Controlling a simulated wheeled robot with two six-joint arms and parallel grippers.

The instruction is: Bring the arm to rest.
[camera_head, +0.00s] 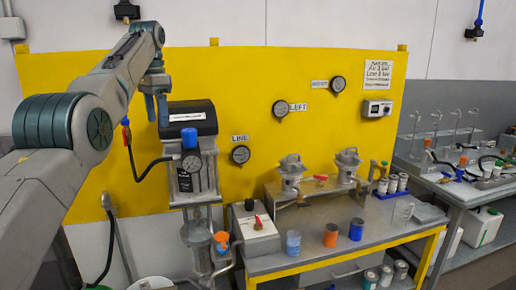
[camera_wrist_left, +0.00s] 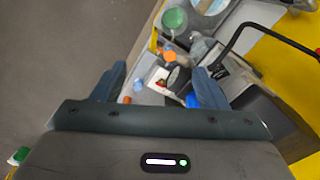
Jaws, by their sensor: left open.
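My left arm (camera_head: 100,95) comes in from the left, rises to a raised joint at the upper left and bends down at the wrist. My left gripper (camera_head: 157,112) hangs with its fingers pointing down, in front of the yellow panel and close to the black-topped unit with a gauge (camera_head: 192,150). In the left wrist view the two blue-grey fingers of the gripper (camera_wrist_left: 160,85) stand apart with nothing held between them. Bench items show beyond the fingers there. Whether the fingers touch the unit cannot be told. My right gripper does not show.
The yellow panel (camera_head: 225,75) carries several gauges. The grey bench (camera_head: 330,255) holds a switch box (camera_head: 257,234), two metal pots, and blue (camera_head: 356,229) and orange (camera_head: 331,235) cups. A second bench with glassware stands at the right.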

